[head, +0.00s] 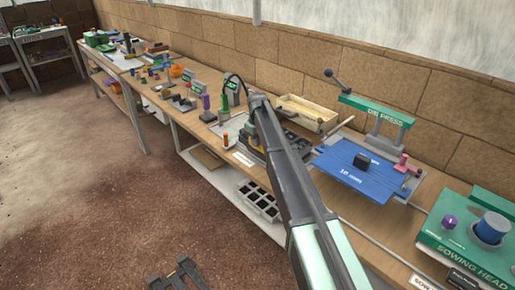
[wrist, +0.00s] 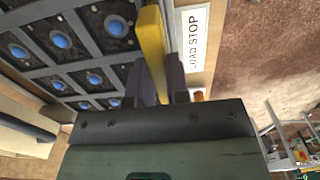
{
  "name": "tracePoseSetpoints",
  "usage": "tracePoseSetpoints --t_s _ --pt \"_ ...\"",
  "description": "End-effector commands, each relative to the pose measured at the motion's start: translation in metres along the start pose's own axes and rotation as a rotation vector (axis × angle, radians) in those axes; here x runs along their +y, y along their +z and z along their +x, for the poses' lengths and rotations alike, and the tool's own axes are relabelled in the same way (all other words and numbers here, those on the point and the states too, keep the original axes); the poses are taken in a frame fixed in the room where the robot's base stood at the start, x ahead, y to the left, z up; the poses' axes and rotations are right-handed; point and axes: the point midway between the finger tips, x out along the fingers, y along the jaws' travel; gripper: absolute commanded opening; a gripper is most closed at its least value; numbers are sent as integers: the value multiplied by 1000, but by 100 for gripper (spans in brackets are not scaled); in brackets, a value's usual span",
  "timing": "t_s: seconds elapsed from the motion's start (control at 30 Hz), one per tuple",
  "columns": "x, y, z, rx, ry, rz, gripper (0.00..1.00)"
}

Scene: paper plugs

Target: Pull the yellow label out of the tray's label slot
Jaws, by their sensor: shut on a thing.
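The yellow label (wrist: 153,45) is a flat upright strip in the wrist view, beside the edge of the tray. My gripper (wrist: 158,75) is shut on it, with one dark finger on each side. The grey tray (wrist: 70,71) has dark cells with blue round pieces in them and lies left of the label. I cannot tell how much of the label sits in the slot, as the gripper hides its lower part. In the head view my arm covers the gripper and label, and the tray (head: 264,150) shows only partly beside it.
A LOAD STOP plate (wrist: 193,38) lies right of the label. In the head view a blue board (head: 345,178) and the green dibber press (head: 376,110) stand right of my arm. A wooden box (head: 307,112) is behind. The green sowing head (head: 455,245) is at the right.

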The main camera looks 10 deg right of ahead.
Motion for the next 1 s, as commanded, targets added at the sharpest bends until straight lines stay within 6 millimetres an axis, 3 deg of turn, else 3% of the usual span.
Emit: tracePoseSetpoints --t_s 1.0 --pt "0 0 -12 0 0 0 0"
